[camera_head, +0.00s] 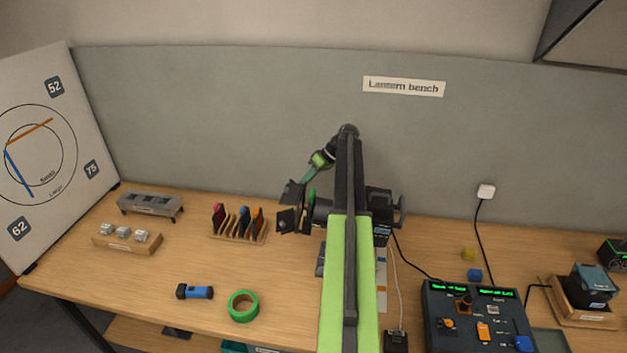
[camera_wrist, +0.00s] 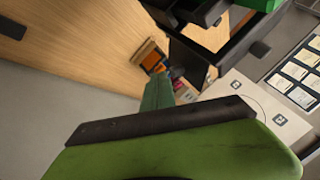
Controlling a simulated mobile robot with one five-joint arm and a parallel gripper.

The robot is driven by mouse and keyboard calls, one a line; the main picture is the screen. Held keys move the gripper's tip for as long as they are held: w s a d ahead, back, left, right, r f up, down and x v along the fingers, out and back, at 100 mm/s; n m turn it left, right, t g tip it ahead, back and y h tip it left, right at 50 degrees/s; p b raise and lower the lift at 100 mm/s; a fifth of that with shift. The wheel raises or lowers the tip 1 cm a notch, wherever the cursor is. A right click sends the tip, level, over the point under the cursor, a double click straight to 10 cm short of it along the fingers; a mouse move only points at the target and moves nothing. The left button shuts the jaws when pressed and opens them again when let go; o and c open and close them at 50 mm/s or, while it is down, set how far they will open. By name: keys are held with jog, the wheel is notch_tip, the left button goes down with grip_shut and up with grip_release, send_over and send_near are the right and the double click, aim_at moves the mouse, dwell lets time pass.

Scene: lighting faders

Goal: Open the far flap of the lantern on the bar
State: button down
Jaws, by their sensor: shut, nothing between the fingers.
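The black lantern (camera_head: 380,203) is at the back middle of the bench, its middle hidden behind my arm. Its dark flaps stick out at its left end: an upper, farther one (camera_head: 292,192) and a lower, nearer one (camera_head: 287,220). A green part (camera_head: 311,196) shows by the flaps. In the wrist view the lantern's black flaps and frame (camera_wrist: 222,62) fill the upper middle. My gripper (camera_head: 304,178) is shut and empty, pointing down-left beside the upper flap. Its green fingers also show in the wrist view (camera_wrist: 158,92). I cannot tell whether they touch the flap.
A wooden rack of coloured gels (camera_head: 238,228) stands left of the flaps. A blue torch (camera_head: 195,292) and green tape roll (camera_head: 243,306) lie in front. A fader console (camera_head: 478,315) is at right. The grey back panel (camera_head: 230,120) rises close behind the lantern.

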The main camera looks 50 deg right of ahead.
jog(key=shift+a, duration=0.4)
